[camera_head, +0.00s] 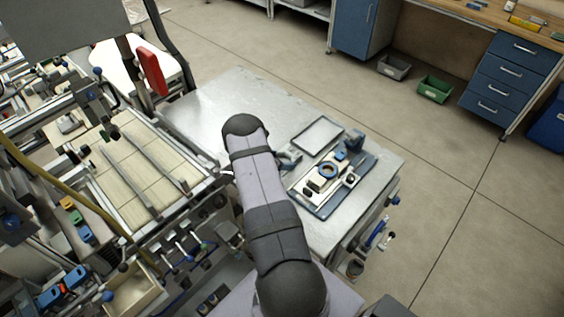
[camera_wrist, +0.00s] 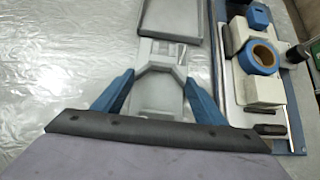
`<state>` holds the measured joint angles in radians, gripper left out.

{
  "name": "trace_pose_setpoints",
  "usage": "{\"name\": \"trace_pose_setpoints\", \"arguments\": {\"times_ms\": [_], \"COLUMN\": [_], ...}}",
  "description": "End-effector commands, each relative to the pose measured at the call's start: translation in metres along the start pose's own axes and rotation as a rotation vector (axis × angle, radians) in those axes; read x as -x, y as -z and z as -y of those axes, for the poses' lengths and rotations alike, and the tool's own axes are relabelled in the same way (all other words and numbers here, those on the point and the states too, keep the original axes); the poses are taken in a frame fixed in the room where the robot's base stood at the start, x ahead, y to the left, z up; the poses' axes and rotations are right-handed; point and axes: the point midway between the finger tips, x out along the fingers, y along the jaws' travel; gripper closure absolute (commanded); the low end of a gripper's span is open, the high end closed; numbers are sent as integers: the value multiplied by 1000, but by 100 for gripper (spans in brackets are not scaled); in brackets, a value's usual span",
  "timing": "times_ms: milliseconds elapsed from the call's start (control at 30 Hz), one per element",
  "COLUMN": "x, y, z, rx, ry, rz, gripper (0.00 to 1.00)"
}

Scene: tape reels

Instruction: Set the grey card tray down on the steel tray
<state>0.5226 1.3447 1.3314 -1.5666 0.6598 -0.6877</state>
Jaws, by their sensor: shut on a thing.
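The grey card tray (camera_wrist: 155,92) is between the two blue fingers of my gripper (camera_wrist: 158,78) in the wrist view. It is light grey with cut corners, and its near end is hidden by the gripper's dark bar. My gripper is shut on it. The steel tray (camera_wrist: 170,16) is a flat, grey rectangle with a raised rim, just beyond the fingertips. It is cut off by the top of the wrist view. In the head view the steel tray (camera_head: 318,134) lies on the bench, up and right of my gripper (camera_head: 290,157). It looks empty.
A blue-edged board (camera_head: 328,208) right of my gripper carries pale blocks and a blue tape reel (camera_wrist: 260,57). A dark cylinder (camera_wrist: 298,57) stands beside the reel. The metal bench (camera_head: 215,98) is bare at left. Cluttered equipment fills the far left.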

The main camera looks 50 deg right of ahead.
Motion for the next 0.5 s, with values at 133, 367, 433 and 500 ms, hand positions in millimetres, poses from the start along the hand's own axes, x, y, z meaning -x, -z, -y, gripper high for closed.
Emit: {"name": "trace_pose_setpoints", "arguments": {"times_ms": [133, 367, 433, 500], "x": [0, 4, 7, 10], "y": [0, -4, -8, -11], "z": [0, -1, -1, -1], "rx": [0, -1, -1, -1], "ry": [0, 0, -1, -1], "rz": [1, 1, 1, 1], "gripper": [62, 62, 62, 62]}}
